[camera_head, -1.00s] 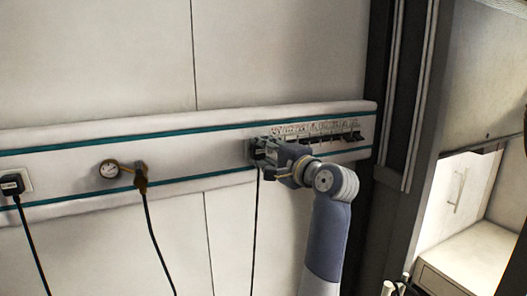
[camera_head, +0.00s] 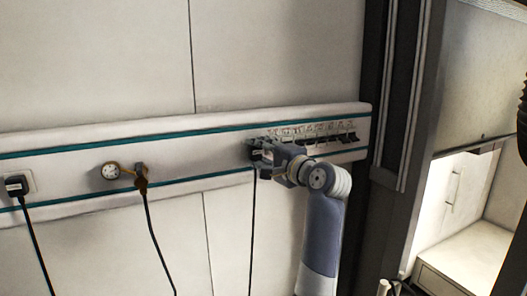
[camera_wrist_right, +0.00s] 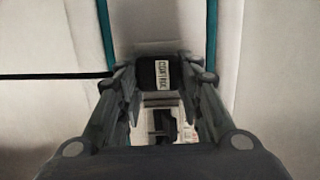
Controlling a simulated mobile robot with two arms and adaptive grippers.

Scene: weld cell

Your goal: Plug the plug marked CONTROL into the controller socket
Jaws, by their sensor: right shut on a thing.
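The black plug marked CONTROL (camera_wrist_right: 147,74) shows in the right wrist view, its white label between the fingertips. My right gripper (camera_wrist_right: 159,82) is shut on it. In the head view my right gripper (camera_head: 263,153) holds the plug at the left end of a row of sockets and switches (camera_head: 312,134) on the wall rail. A black cord (camera_head: 253,230) hangs straight down from the plug. The controller socket cannot be told apart here; the gripper covers that part of the rail, and whether the plug is seated cannot be told. My left gripper is not in view.
A dark post (camera_head: 400,100) and a lit cabinet recess (camera_head: 465,200) stand at the right.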

